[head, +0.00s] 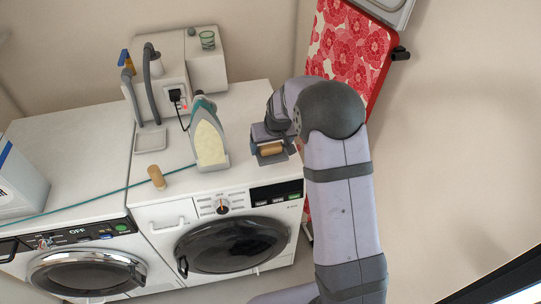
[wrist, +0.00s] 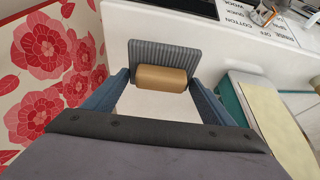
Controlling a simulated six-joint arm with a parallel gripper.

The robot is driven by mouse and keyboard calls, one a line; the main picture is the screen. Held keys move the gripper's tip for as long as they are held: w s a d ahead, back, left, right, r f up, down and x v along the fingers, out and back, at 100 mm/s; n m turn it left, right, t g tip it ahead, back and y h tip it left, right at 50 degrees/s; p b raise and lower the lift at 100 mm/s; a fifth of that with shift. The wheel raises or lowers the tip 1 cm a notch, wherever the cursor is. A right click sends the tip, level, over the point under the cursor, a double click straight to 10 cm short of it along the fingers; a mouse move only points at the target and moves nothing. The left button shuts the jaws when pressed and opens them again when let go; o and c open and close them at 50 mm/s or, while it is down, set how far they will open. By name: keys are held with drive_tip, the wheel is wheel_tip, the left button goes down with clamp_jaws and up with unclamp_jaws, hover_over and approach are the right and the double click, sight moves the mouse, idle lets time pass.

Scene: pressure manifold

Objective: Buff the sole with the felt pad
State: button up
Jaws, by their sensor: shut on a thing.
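The iron (head: 208,135) stands on its heel on top of the right-hand machine, its pale yellowish sole facing outward and its teal body behind. The sole also shows at the right of the wrist view (wrist: 278,130). My gripper (head: 270,149) is to the right of the iron, apart from it, above the machine's right end. In the wrist view my gripper (wrist: 161,80) is shut on the felt pad, with a finger at each end of its tan handle (wrist: 162,78). The pad's grey ribbed plate (wrist: 160,55) lies beyond the handle. Its felt face is hidden.
A tan cylinder (head: 157,177) stands left of the iron, by a teal cord (head: 95,200). A grey-white unit with a hose (head: 152,85) stands behind. A red floral ironing board (head: 345,45) leans at the wall, close to my arm. A white bin (head: 18,182) is at far left.

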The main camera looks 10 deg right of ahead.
sight(270, 145)
wheel_tip(270, 145, up, 5)
drive_tip(key=shift+b, duration=0.45)
